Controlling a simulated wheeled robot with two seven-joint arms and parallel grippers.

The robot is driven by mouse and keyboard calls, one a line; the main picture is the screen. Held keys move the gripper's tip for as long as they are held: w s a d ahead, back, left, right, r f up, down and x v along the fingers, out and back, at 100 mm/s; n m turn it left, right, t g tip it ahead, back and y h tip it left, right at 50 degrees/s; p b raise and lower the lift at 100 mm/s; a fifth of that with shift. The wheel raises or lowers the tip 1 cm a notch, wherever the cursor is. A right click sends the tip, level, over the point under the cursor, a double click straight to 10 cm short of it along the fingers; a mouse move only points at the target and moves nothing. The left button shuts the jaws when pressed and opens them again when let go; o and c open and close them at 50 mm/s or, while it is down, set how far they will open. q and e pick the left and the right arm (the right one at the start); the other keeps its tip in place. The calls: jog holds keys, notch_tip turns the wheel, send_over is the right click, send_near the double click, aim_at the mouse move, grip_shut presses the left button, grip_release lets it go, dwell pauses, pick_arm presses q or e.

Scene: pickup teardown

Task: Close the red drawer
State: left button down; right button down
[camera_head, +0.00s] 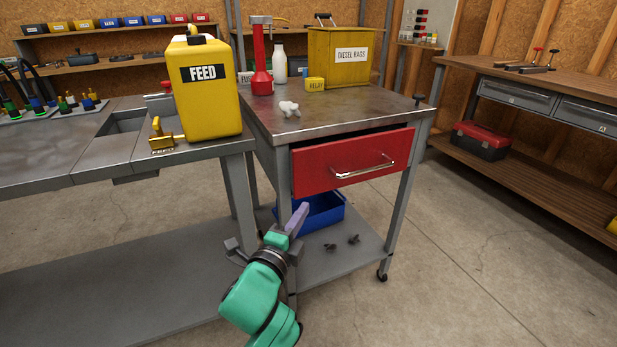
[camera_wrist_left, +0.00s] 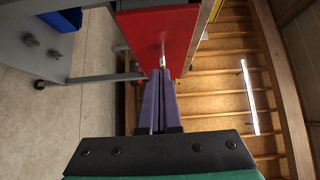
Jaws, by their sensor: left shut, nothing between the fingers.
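The red drawer (camera_head: 352,164) is in the metal cart, under its top. Its front stands a little forward of the cart frame, with a dark gap along the top edge. A silver bar handle (camera_head: 365,169) is on its front. My left gripper (camera_head: 300,212) is below the drawer's lower left part in the head view, with its purple fingers shut and empty. In the left wrist view, the fingers (camera_wrist_left: 162,90) point at the red drawer front (camera_wrist_left: 160,32). Their tips look close to it; I cannot tell whether they touch. My right gripper is not in view.
The cart top (camera_head: 345,113) holds a red bottle, a white bottle and a yellow Diesel Rags bin (camera_head: 338,72). A blue bin (camera_head: 325,211) is on the lower shelf. A yellow Feed can (camera_head: 208,105) stands on the left bench. Floor right of the cart is clear.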

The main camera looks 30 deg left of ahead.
aim_at(298, 175)
pick_arm(q)
jog(key=w+a, duration=0.1)
jog(key=w, duration=0.2)
jog(key=w+a, duration=0.1)
jog(key=w, duration=0.3)
jog(key=w+a, duration=0.1)
jog(key=w, duration=0.3)
jog(key=shift+w+a, duration=0.15)
jog(key=shift+w, duration=0.05)
jog(key=shift+w+a, duration=0.2)
jog(key=shift+a, duration=0.05)
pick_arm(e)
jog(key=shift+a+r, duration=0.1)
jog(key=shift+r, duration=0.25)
